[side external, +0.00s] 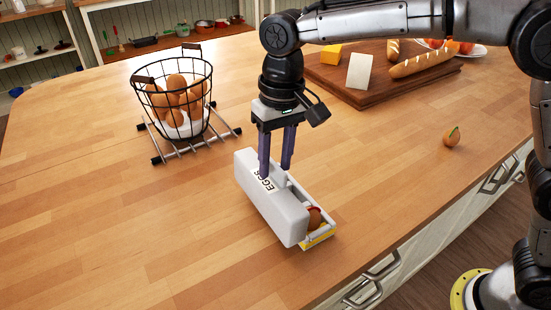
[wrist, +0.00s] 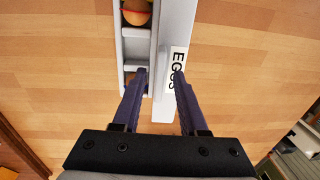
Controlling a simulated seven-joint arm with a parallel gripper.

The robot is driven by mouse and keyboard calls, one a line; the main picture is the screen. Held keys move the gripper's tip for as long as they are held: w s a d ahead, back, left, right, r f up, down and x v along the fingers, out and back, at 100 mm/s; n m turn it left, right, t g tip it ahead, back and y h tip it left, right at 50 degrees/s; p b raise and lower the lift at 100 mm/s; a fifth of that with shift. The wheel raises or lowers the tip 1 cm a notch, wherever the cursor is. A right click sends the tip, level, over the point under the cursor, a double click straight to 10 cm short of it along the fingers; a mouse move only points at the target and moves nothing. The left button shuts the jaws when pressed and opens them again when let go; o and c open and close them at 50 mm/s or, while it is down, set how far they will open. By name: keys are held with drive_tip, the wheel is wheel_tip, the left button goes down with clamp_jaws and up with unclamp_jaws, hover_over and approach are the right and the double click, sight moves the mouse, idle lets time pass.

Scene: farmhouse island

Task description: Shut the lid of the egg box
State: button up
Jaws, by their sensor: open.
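The egg box (side external: 319,239) stands on the wooden island near its front edge. Its grey lid (side external: 270,205), lettered EGGS, stands raised on the left side of the box, so the box is open. A brown egg (side external: 314,217) with a red band shows at the near end; the egg (wrist: 137,12) also shows in the wrist view. My gripper (side external: 275,172) points down at the lid's far half, fingers apart. In the wrist view the fingertips (wrist: 158,72) lie on either side of the lid's edge. I cannot tell whether they touch it.
A wire basket of eggs (side external: 178,97) stands on a metal rack (side external: 222,132) at the back left. A board (side external: 345,92) with bread and cheese lies at the back right. The wood left of the box is clear.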

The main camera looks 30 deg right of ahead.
clamp_jaws()
idle(1.5)
